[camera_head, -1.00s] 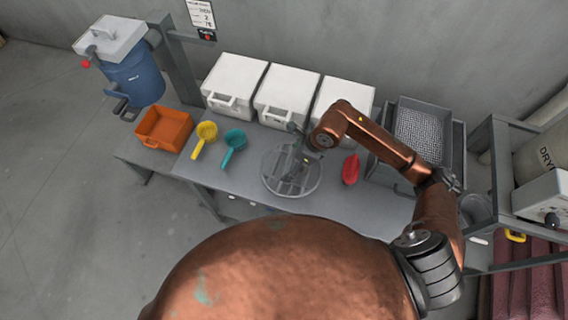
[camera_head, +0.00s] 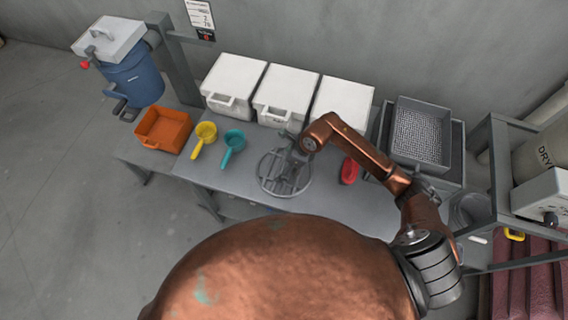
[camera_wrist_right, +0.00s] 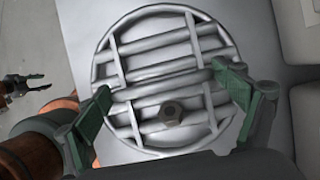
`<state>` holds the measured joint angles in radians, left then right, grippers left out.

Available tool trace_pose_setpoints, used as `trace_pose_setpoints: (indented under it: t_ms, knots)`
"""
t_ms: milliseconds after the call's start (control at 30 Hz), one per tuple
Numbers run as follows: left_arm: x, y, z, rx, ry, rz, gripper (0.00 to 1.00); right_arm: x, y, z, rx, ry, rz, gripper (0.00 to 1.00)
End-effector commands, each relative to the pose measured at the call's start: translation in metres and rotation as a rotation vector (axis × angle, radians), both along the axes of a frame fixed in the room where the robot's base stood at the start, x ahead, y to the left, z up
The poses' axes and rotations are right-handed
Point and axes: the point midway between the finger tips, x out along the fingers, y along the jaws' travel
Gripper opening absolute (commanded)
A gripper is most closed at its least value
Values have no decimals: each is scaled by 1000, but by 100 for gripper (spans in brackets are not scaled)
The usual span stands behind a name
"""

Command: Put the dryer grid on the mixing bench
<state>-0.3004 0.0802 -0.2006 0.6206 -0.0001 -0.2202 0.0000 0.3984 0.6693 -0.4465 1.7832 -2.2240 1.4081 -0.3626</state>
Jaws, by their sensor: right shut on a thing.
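The dryer grid (camera_head: 272,180) is a round grey metal ring with crossing bars. It lies flat at the middle of the grey mixing bench (camera_head: 228,181), on its top or very close above it; I cannot tell which. My right gripper (camera_head: 290,151) is over the grid and shut on it. In the right wrist view the green-padded fingers (camera_wrist_right: 163,80) are spread across the grid (camera_wrist_right: 150,42), with a hex nut near its centre. My left gripper (camera_wrist_right: 30,86) shows at the left edge of that view, open and empty, away from the grid.
Three white bins (camera_head: 286,92) line the back. An orange tray (camera_head: 164,128), yellow scoop (camera_head: 205,132) and teal scoop (camera_head: 233,143) stand left of the grid, a red scoop (camera_head: 348,171) right. A grey mesh tray (camera_head: 420,134) is farther right. The bench front is clear.

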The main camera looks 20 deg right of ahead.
Motion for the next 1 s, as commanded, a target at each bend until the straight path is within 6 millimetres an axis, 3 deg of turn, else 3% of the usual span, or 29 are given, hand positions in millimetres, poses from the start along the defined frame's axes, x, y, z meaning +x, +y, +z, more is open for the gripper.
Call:
trace_pose_setpoints:
  t_ms: [100,133,267,667,1000]
  knots:
    - [0,0,-2,0,0,0,40,1,0,-1,1,-2,1,43]
    - [0,0,-1,0,0,0,40,0,0,-2,-1,1,0,91]
    - [0,0,-1,0,0,0,40,0,0,-1,-1,1,0,100]
    - [0,0,0,0,-1,1,40,-1,-2,4,-1,-1,0,100]
    - [0,0,-1,0,0,1,40,-14,-23,63,-4,-4,1,100]
